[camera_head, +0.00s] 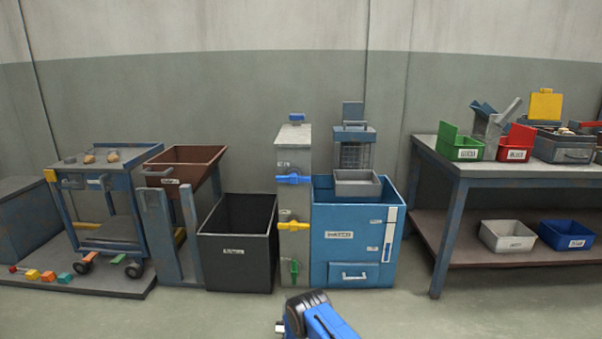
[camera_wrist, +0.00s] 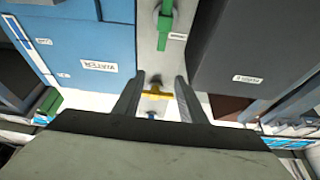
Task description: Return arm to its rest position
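My arm (camera_head: 318,318) shows at the bottom middle of the head view as a blue and dark grey link, in front of the grey valve post and the blue cabinet. The gripper itself cannot be made out there. In the wrist view my gripper (camera_wrist: 158,80) has its two dark fingers apart with nothing held between them. The picture there is upside down. The grey post (camera_wrist: 149,40) lies beyond the fingers, with a green valve handle (camera_wrist: 168,28) above and a yellow valve handle (camera_wrist: 157,95) seen between the fingers. A gap separates the fingers from the post.
The blue cabinet (camera_head: 342,255) and black bin (camera_head: 236,250) flank the post (camera_head: 294,200), which carries blue, yellow and green handles. A workbench (camera_head: 440,180) with bins stands at right. A blue cart (camera_head: 150,153) and brown bin (camera_head: 185,155) stand at left. The floor in front is clear.

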